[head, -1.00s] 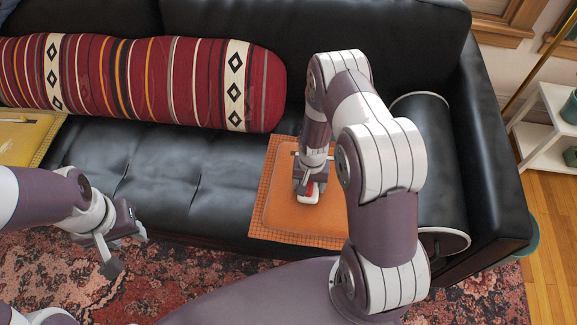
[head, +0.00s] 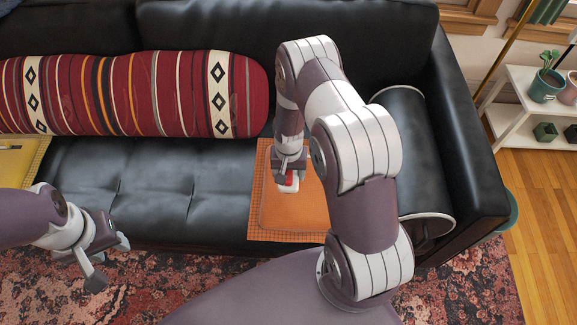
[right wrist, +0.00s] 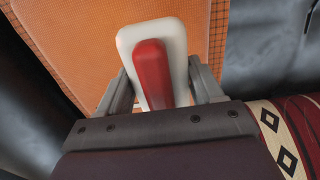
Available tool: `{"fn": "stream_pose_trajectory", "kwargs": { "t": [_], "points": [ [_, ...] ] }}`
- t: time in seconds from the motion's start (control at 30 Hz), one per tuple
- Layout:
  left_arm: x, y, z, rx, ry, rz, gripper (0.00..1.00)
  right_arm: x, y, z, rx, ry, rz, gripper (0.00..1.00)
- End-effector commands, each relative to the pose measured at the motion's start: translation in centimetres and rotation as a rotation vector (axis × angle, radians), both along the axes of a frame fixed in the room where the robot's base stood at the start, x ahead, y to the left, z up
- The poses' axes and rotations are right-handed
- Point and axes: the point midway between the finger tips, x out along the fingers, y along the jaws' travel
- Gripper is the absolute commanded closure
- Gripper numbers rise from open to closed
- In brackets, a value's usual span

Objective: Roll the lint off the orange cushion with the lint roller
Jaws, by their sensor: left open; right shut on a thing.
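The orange cushion (head: 300,212) lies flat on the black sofa seat, near the front edge, with a grid-patterned border; my right arm covers part of it. My right gripper (head: 289,181) is over the cushion's far part, pointing down. It is shut on the lint roller (head: 292,187), whose red-and-white body also shows between the fingers in the right wrist view (right wrist: 152,65). I cannot tell whether the roller touches the cushion. No lint can be made out. My left gripper (head: 108,262) is open and empty, in front of the sofa at the left.
A striped red bolster (head: 150,95) lies along the sofa back. A yellow cushion (head: 15,163) is at the far left. A dark bolster (head: 415,160) is by the right armrest. A white shelf (head: 515,110) with plants stands right. The middle seat is clear.

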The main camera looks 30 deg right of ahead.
Motion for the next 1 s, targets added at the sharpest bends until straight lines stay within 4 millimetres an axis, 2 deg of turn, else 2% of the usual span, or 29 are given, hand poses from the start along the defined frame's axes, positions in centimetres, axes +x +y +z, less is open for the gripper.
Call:
{"fn": "stream_pose_trajectory", "kwargs": {
  "t": [0.03, 0.2, 1.0],
  "points": [
    [0.0, 0.0, 0.8, 0.0, 0.0, 0.0, 0.57, 0.1, 0.0, 0.9, 0.0, -0.001, 0.0, 0.58],
    [0.0, 0.0, 1.7, 0.0, 0.0, 0.0, 0.57, 0.3, -0.1, 2.0, 0.0, -0.002, 0.002, 0.58],
    [0.0, 0.0, 1.7, 0.0, 0.0, 0.0, 0.57, 0.3, -0.1, 2.0, 0.0, -0.001, 0.002, 0.58]
  ]
}}
